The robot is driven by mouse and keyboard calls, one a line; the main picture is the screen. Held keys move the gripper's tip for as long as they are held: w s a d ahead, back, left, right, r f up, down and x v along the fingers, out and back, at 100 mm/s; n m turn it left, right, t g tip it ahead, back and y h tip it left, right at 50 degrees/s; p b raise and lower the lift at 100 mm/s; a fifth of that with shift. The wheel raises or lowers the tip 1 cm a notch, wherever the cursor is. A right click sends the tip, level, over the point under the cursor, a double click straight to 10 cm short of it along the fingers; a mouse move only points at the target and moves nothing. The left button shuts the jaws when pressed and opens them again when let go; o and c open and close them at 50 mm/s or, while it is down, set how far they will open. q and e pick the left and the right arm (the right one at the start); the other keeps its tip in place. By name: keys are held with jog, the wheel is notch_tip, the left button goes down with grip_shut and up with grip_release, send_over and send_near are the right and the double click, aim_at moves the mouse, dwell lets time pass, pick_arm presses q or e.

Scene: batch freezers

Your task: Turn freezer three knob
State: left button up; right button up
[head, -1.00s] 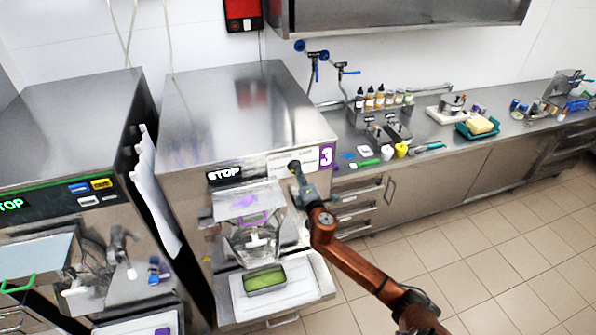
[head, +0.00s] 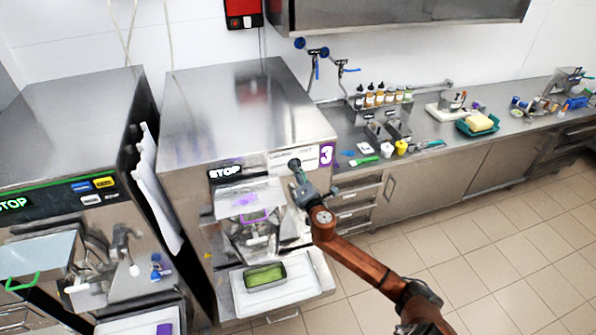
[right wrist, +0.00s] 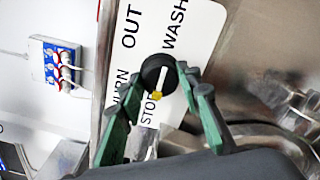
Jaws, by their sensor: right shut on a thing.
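Freezer three (head: 240,110) is the steel machine in the middle of the head view, with a purple 3 and a lit STOP display on its front. Its black round knob (right wrist: 157,70) sits on a white label plate reading OUT, WASH, STOP and a partly hidden CHURN. The knob's white line and yellow tip point down toward STOP in the right wrist view. My right gripper (right wrist: 159,80) has its green fingers on either side of the knob, shut on it. In the head view the right gripper (head: 297,172) reaches the panel beside the 3. My left gripper is not in view.
Below the panel are a clear-sided chute with a purple handle (head: 255,216) and a green-filled pan (head: 265,276) on a white tray. Another freezer (head: 70,130) stands at the left. A counter (head: 450,145) with bottles and tools runs right. The floor at the right is clear.

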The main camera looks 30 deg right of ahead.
jog(key=shift+f, duration=0.1)
jog(key=o, duration=1.2)
jog(key=shift+c, duration=0.2)
jog(key=shift+s, duration=0.1)
jog(key=v, duration=1.1)
jog(key=shift+s+a, duration=0.2)
jog(key=shift+s, duration=0.2)
